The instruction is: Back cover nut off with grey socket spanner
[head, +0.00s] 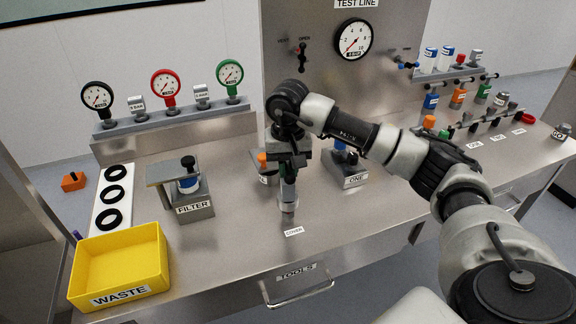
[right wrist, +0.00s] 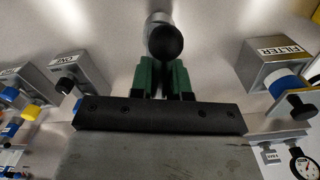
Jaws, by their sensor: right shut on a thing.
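My right gripper (head: 288,170) reaches down over the bench just behind the COVER label (head: 294,231). Its green fingers (right wrist: 164,78) are shut on the grey socket spanner (head: 288,195), which stands about upright below them. In the right wrist view the spanner shows as a round black end (right wrist: 166,43) between the fingertips, with a pale grey part behind it. The spanner's lower end is at or close to the bench behind the label. I cannot make out the cover nut; it may be hidden by the spanner. My left gripper is not in view.
A FILTER block (head: 194,208) stands to the left, and a yellow WASTE bin (head: 120,262) at the front left. The front right of the bench is clear.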

